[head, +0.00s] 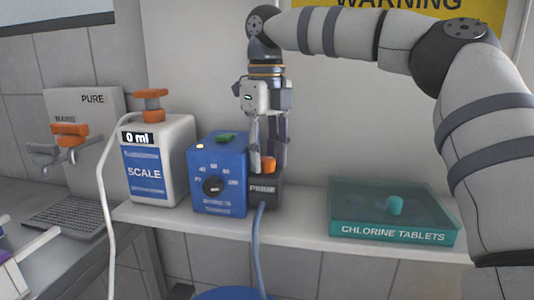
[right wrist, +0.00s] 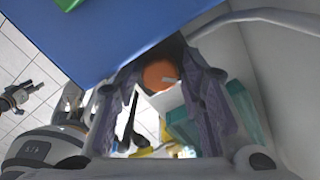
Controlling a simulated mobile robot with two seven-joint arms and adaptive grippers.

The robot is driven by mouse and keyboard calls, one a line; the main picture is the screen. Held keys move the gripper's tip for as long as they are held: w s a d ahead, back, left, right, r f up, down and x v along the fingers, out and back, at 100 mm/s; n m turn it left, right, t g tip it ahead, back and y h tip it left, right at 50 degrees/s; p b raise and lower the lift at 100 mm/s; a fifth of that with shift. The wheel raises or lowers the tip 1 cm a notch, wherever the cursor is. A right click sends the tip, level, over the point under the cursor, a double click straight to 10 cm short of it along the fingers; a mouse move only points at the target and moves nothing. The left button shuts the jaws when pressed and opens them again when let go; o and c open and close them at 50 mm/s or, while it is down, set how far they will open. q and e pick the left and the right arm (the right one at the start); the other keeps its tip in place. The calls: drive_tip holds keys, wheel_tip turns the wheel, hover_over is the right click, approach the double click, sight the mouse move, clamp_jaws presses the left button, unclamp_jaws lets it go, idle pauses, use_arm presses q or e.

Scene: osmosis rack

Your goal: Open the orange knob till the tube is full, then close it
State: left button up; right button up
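Of several orange knobs in the head view, one (head: 268,164) is on the dark block labelled PROBE (head: 264,188). My right gripper (head: 268,158) points down over it, fingers on either side. The right wrist view shows this knob (right wrist: 160,74) between the two fingertips, apparently with small gaps; contact is unclear. Another orange knob (head: 152,94) tops the white SCALE bottle (head: 174,165), whose display reads 0 ml. A third (head: 70,130) is on the wall tap at the left. A blue tube (head: 258,240) hangs below the PROBE block. What may be my left gripper (right wrist: 18,95) shows small in the wrist view.
A blue box (head: 218,180) with a black dial stands left of the PROBE block, close to my gripper. A teal chlorine tablets box (head: 390,230) lies to the right on the shelf.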

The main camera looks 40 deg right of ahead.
clamp_jaws()
drive_tip(key=n, duration=0.4)
drive_tip(key=shift+r+n, duration=0.1)
drive_tip(key=shift+n, duration=2.1)
unclamp_jaws()
